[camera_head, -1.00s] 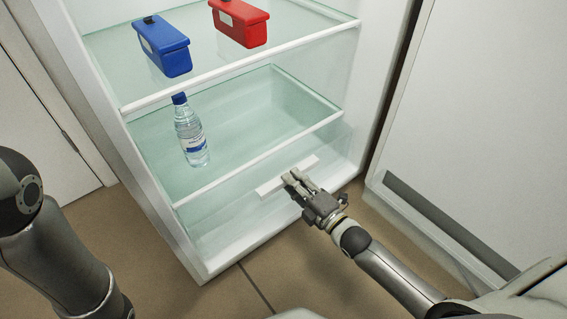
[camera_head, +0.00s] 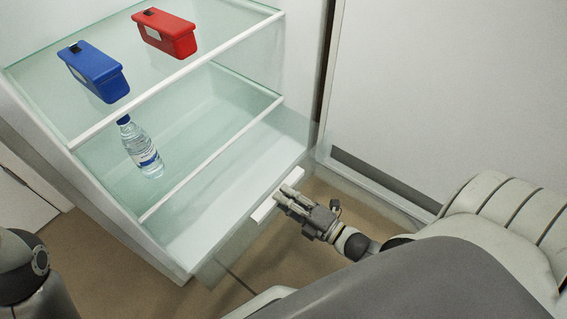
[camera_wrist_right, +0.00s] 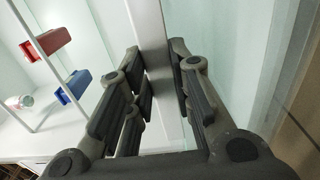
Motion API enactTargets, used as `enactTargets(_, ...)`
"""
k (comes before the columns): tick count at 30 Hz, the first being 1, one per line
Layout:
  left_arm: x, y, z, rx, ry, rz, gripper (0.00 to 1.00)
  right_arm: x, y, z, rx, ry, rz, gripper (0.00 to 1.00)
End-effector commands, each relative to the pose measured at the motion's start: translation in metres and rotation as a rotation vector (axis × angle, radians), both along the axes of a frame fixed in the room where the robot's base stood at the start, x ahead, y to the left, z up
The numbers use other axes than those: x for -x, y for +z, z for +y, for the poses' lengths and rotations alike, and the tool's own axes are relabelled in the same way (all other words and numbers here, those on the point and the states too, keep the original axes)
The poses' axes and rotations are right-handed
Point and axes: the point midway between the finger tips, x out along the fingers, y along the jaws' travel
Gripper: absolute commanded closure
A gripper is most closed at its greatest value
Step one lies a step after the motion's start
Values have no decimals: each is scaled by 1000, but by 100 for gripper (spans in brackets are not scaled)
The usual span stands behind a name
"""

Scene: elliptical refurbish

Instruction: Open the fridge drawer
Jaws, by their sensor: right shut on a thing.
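The fridge drawer (camera_head: 226,258) is clear, at the bottom of the open fridge, and is pulled partly out in the head view. Its white bar handle (camera_head: 262,211) runs across the clear front. My right gripper (camera_head: 284,193) is shut on the handle near its middle, hiding part of it. In the right wrist view, the handle (camera_wrist_right: 152,35) is a pale bar passing between the two fingers of my right gripper (camera_wrist_right: 160,85). Part of my left arm shows at the lower left of the head view; its gripper is out of frame.
A blue box (camera_head: 93,72) and a red box (camera_head: 166,34) stand on the upper glass shelf. A water bottle (camera_head: 141,149) stands on the shelf below. The open fridge door (camera_head: 440,90) is at the right. Brown floor lies in front.

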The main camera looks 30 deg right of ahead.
Motion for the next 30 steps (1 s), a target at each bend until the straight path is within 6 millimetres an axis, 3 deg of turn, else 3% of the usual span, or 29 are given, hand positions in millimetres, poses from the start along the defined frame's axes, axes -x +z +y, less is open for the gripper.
enactTargets(3,0,-1,0,0,0,0,21,5,-8,1,8,1,21,100)
enactTargets(4,0,-1,0,0,0,0,21,5,-8,1,8,1,21,77)
enactTargets(8,0,-1,0,0,0,0,21,4,-8,0,7,1,19,61)
enactTargets(20,0,0,0,-1,1,-1,21,10,-4,-2,3,0,11,61)
enactTargets(30,0,0,0,-1,0,0,21,74,-5,-25,4,0,14,61)
